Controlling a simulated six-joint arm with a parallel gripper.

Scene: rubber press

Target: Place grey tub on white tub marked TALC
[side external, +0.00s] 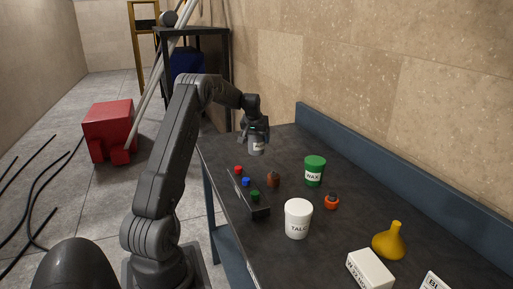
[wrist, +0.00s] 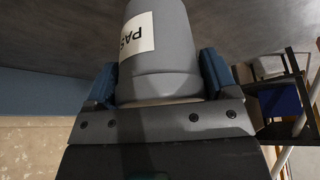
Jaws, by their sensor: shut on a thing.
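The grey tub (side external: 257,147) has a white label and is at the far end of the dark table. My gripper (side external: 255,134) is shut on it from above. In the wrist view the grey tub (wrist: 163,65) sits between the two blue-grey fingers, its label partly reading "PAS". I cannot tell whether its base touches the table.
A green tub marked WAX (side external: 315,171), a brown bottle (side external: 273,180) and an orange round object (side external: 332,202) stand between. A dark rack (side external: 253,208) with coloured pieces lies along the near edge. A yellow funnel (side external: 390,241) and white box (side external: 370,269) are at right. A blue upstand (side external: 400,178) backs the table.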

